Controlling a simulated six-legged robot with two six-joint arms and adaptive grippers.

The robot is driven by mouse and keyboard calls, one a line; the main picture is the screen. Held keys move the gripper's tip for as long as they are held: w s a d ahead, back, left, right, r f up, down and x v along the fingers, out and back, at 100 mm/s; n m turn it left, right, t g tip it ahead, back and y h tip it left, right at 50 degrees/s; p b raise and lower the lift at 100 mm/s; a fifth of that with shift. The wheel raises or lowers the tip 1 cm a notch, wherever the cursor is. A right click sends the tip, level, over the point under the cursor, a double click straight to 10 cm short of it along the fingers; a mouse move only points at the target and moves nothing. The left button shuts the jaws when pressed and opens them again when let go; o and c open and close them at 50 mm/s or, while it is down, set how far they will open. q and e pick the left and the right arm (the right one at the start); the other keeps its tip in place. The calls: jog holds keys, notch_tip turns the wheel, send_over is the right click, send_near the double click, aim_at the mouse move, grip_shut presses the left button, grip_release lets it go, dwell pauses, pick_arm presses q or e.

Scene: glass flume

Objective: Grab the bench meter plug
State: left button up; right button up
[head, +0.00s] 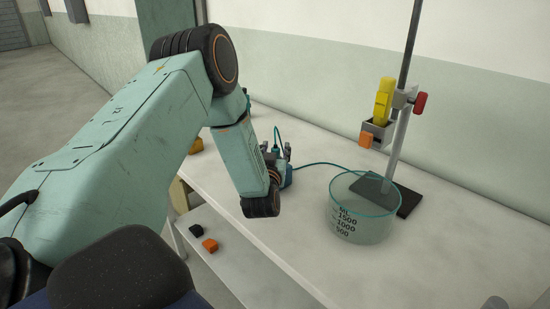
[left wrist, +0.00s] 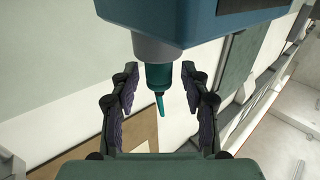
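The bench meter is a blue box (left wrist: 210,18) at the top of the left wrist view; in the head view a small part of it (head: 286,179) shows behind my left gripper (head: 277,152). The teal plug (left wrist: 158,77) sticks out of a grey round socket on the meter, with a thin teal tip. My left gripper (left wrist: 159,88) is open, with one dark finger on each side of the plug and a visible gap on both sides. In the head view my arm hides much of the meter. My right gripper is in neither view.
A glass beaker (head: 361,222) stands on the white bench (head: 300,240), right of the gripper. Behind it is a stand (head: 397,150) with a clamped yellow item (head: 384,98). A teal cable (head: 318,164) runs towards the beaker. Black and orange pieces (head: 210,245) lie lower down.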

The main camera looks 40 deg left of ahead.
pick_arm(q)
jog(key=shift+w+f, duration=0.2)
jog(key=c, duration=0.5)
jog(key=shift+s+r, duration=0.1)
jog(key=shift+s, duration=0.05)
jog(key=shift+c, duration=1.3)
grip_shut()
